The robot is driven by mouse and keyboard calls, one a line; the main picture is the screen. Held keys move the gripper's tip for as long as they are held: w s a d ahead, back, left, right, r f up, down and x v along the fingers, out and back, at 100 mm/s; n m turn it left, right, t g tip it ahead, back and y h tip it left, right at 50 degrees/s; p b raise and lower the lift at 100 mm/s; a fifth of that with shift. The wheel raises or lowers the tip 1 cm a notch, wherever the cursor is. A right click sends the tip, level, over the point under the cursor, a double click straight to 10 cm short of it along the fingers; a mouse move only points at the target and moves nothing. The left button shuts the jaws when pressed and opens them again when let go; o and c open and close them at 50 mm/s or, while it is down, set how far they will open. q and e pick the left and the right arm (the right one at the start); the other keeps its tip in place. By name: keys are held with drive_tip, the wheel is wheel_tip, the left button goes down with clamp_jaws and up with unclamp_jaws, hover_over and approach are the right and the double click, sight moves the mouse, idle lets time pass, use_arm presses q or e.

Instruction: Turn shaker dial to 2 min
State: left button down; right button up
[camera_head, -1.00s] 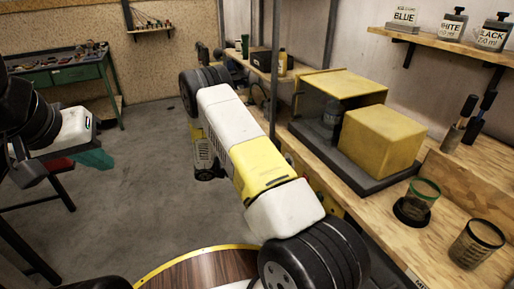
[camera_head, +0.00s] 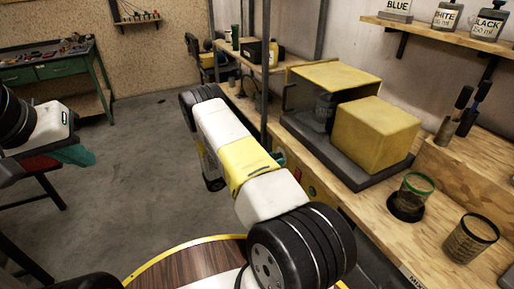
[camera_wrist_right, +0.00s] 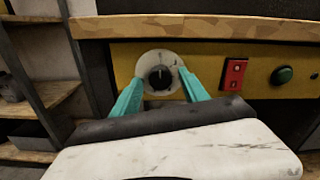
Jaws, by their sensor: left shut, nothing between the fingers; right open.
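The shaker dial (camera_wrist_right: 160,76) is a black knob on a pale, scuffed round plate, set in a yellow panel under the wooden bench edge in the right wrist view. A light mark shows on the knob, but the scale is too small to read. My right gripper (camera_wrist_right: 160,83) is open, its teal fingers on either side of the dial. I cannot tell whether they touch it. My left gripper (camera_head: 74,155) is shut and empty over the floor at far left, away from the bench.
Beside the dial are a red switch (camera_wrist_right: 234,75) and a green button (camera_wrist_right: 283,75). On the bench (camera_head: 440,245) stand a yellow box (camera_head: 375,138) on a dark base and two mesh-like cups (camera_head: 412,193), (camera_head: 471,240). A dark post (camera_wrist_right: 85,50) stands left of the panel.

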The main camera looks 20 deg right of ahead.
clamp_jaws()
drive_tip(key=shift+m, duration=0.4)
drive_tip(key=m, duration=0.4)
drive_tip(key=shift+m, duration=0.3)
drive_tip(key=m, duration=0.4)
drive_tip(key=shift+m, duration=0.3)
drive_tip(key=m, duration=0.5)
drive_tip(key=shift+w, duration=0.1)
drive_tip(key=m, duration=0.4)
drive_tip(key=shift+m, duration=0.5)
